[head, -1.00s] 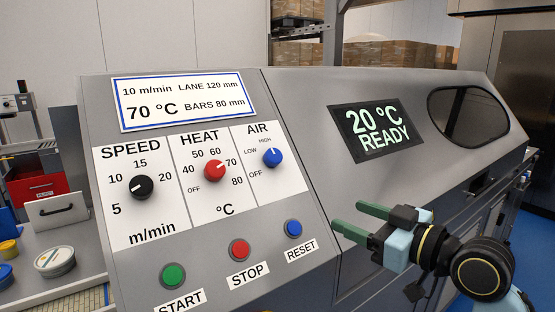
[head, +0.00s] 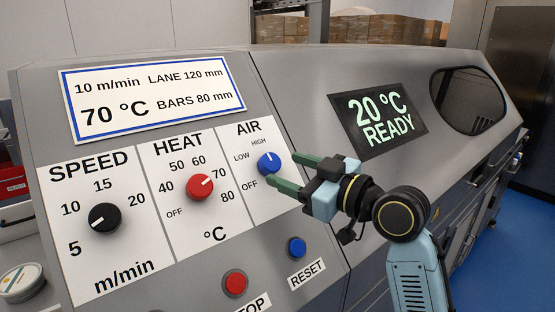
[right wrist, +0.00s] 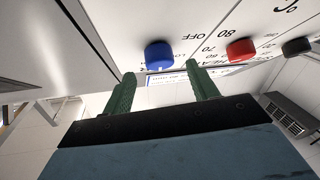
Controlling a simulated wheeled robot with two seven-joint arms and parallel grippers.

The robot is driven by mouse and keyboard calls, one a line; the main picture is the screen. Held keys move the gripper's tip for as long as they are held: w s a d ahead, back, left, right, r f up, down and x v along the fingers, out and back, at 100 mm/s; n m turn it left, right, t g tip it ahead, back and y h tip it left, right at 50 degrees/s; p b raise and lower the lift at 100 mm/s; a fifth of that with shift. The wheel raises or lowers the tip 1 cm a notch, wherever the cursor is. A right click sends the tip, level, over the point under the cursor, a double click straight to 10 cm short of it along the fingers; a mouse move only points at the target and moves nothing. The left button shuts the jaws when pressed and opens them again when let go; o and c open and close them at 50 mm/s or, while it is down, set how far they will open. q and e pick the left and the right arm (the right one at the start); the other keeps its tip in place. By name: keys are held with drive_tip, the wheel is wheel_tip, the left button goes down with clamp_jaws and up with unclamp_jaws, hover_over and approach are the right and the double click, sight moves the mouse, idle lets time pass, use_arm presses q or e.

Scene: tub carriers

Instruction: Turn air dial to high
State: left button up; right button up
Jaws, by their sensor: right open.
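The blue AIR dial (head: 268,163) sits on the white label panel, with OFF, LOW and HIGH printed around its left side and top. Its pale pointer mark is toward the top, but I cannot tell exactly which label it meets. My right gripper (head: 281,171) is open with green fingers, its tips spread at the dial's right side. In the right wrist view the blue dial (right wrist: 159,55) appears between and just beyond the fingertips (right wrist: 160,72). Contact is not clear. My left gripper is not in view.
The red HEAT dial (head: 200,187) and black SPEED dial (head: 104,218) are to the left. The red STOP button (head: 235,283) and blue RESET button (head: 297,247) lie below. A screen (head: 378,118) reading 20 °C READY is to the upper right.

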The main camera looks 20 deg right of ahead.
sight(274, 164)
drive_tip(key=x, duration=0.2)
drive_tip(key=shift+w+a, duration=0.15)
drive_tip(key=shift+w, duration=0.1)
drive_tip(key=shift+w+a, duration=0.25)
drive_tip(key=shift+w, duration=0.2)
drive_tip(key=shift+c, duration=0.8)
drive_tip(key=c, duration=0.8)
drive_tip(key=m+t+h+p, duration=0.1)
drive_tip(key=m+p, duration=0.1)
drive_tip(key=shift+a+r+p, duration=0.1)
drive_tip(key=shift+a+p, duration=0.05)
drive_tip(key=shift+p, duration=0.25)
drive_tip(key=shift+m+t+h+p, duration=0.3)
drive_tip(key=shift+m+h+p, duration=0.35)
drive_tip(key=shift+m, duration=0.25)
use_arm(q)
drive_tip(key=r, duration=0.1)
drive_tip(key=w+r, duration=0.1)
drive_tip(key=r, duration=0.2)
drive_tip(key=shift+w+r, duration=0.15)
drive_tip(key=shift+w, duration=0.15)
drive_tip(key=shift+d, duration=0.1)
